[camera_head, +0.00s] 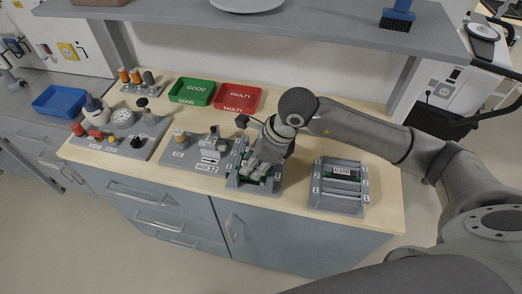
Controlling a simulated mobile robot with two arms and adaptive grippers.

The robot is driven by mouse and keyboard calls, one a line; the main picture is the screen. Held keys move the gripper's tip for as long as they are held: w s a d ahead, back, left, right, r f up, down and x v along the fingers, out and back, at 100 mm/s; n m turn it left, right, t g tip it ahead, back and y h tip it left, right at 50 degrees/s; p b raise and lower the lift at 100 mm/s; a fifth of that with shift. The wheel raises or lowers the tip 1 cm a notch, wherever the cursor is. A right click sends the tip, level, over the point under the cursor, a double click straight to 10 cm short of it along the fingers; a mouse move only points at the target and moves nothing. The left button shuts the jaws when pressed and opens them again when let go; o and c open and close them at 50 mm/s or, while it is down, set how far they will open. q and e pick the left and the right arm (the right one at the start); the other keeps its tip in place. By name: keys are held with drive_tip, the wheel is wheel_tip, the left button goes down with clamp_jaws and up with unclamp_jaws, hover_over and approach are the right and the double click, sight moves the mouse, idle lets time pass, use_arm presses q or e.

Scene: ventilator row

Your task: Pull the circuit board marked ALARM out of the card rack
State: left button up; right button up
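My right gripper (259,170) reaches in from the right and points down over a grey card rack (245,187) at the middle of the bench. Green board (248,179) shows just under its fingertips; the fingers and wrist cover most of that rack, and I cannot make out whether they grip the board. A second grey card rack (335,207) stands to the right, with numbers 1 and 2 at its sides. In it sits a green board with a white label (342,171) that seems to read ALARM, though the print is very small. My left gripper is not in view.
A green GOOD tray (191,99) and a red FAULTY tray (237,108) lie behind. Grey fixtures (180,159) with knobs and a gauge (122,117) stand left, near a blue bin (59,101). A shelf (300,25) overhangs the back. Bare wood lies between the racks.

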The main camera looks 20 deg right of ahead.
drive_tip(key=shift+a+f, duration=0.15)
drive_tip(key=shift+f, duration=0.4)
drive_tip(key=shift+c, duration=1)
clamp_jaws()
drive_tip(key=shift+c, duration=0.9)
unclamp_jaws()
clamp_jaws()
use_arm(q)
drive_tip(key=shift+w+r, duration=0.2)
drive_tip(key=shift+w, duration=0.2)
use_arm(e)
drive_tip(key=shift+w, duration=0.1)
drive_tip(key=shift+r, duration=0.2)
